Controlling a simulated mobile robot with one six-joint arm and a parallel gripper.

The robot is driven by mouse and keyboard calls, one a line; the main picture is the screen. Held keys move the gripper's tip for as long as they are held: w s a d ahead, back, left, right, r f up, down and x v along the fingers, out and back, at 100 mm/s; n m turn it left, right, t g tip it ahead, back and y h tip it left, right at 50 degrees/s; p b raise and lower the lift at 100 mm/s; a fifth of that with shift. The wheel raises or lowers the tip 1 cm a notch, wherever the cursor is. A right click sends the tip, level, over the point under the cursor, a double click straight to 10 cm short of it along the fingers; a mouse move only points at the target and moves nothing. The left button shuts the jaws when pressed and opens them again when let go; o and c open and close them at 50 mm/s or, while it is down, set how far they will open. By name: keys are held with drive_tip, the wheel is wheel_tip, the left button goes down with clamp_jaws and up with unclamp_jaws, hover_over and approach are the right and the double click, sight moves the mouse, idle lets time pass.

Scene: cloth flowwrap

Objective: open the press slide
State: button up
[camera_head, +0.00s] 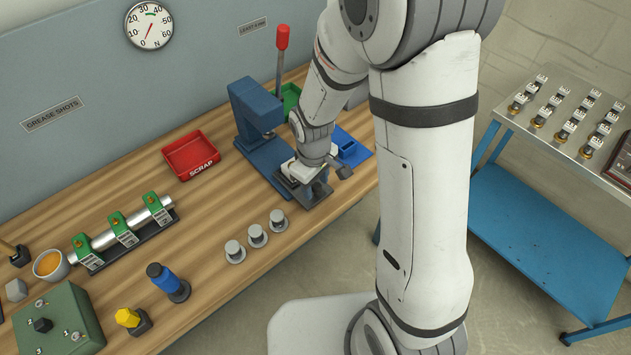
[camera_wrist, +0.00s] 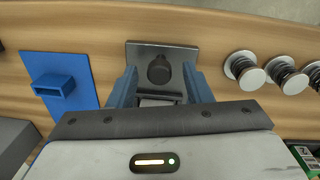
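The blue arbor press (camera_head: 258,118) stands on the wooden bench, with a red-handled lever (camera_head: 282,40) pointing up. At its front is the press slide, a dark plate (camera_wrist: 135,53) with a round dark knob (camera_wrist: 159,69) in the wrist view. In the head view the slide (camera_head: 309,195) is partly hidden under my gripper (camera_head: 318,184). In the wrist view my gripper (camera_wrist: 160,78) has its two blue-grey fingers apart, one on each side of the knob, with visible gaps. Whether the fingertips are level with the knob I cannot tell.
Three grey spools (camera_head: 257,235) stand left of the slide in the head view. A blue holder plate (camera_head: 349,151) lies to its right. A red scrap tray (camera_head: 191,155) sits behind. A blue cart (camera_head: 535,220) stands beyond my arm at the right.

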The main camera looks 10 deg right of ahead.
drive_tip(key=shift+s+a+r, duration=0.1)
drive_tip(key=shift+r, duration=1.85)
drive_tip(key=shift+s+a+r, duration=0.1)
drive_tip(key=shift+r, duration=1.85)
drive_tip(key=s+d+r+m+t, duration=0.2)
drive_tip(key=s+d+r+m, duration=0.6)
drive_tip(key=s+r, duration=0.4)
drive_tip(key=shift+s+d+r+m+t, duration=0.15)
drive_tip(key=shift+s+d+m+t, duration=0.2)
drive_tip(key=shift+d, duration=0.55)
